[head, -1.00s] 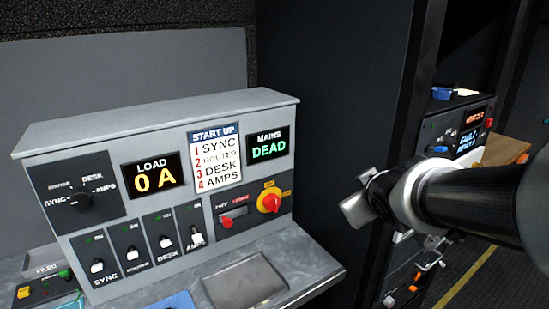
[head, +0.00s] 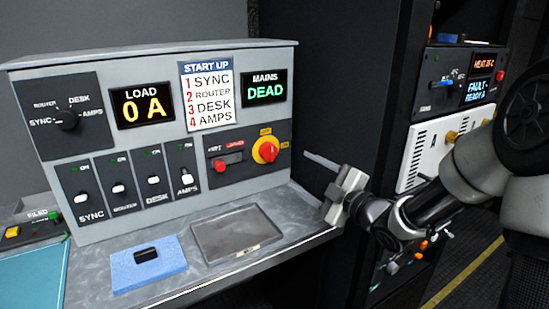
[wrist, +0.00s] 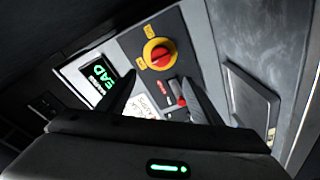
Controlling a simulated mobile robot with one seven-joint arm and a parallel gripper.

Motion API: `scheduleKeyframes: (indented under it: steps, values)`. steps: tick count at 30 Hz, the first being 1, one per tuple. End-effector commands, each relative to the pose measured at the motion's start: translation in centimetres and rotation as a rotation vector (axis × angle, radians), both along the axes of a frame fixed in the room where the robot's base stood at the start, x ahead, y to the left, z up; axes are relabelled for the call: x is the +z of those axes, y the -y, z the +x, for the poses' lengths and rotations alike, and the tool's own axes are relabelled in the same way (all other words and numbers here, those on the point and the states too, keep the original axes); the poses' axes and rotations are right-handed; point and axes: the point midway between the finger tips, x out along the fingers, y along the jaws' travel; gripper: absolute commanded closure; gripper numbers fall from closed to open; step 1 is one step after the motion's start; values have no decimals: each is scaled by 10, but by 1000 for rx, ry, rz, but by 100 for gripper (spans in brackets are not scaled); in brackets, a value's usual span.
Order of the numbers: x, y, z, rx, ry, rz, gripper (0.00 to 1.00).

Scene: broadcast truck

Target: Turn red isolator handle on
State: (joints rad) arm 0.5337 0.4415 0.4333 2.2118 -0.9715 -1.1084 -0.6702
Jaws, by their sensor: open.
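The red isolator handle (head: 265,150) is a round red knob on a yellow plate at the right end of the grey panel. In the wrist view the red handle (wrist: 159,55) shows above and between my two dark fingers, with yellow tabs around its plate. My gripper (head: 338,195) is open and empty, right of the panel and lower than the handle, apart from it. In the wrist view my gripper (wrist: 160,97) points toward the panel. The mains display (head: 264,88) above the handle reads DEAD in green.
A smaller red lever (head: 221,165) sits just left of the handle. Breaker switches (head: 118,188) line the panel's lower left. A grey tray (head: 238,233) and a blue pad (head: 148,265) lie on the desk.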

Motion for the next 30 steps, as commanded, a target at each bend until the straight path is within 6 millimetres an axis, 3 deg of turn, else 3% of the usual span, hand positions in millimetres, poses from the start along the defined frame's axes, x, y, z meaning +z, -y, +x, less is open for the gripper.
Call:
scheduleKeyframes:
  steps: [12, 18, 30]
  values:
    - [-2, -61, 70, 0, -2, 2, 40]
    - [-1, -82, 95, 0, -1, 2, 40]
    - [0, -92, 107, -2, -3, 1, 40]
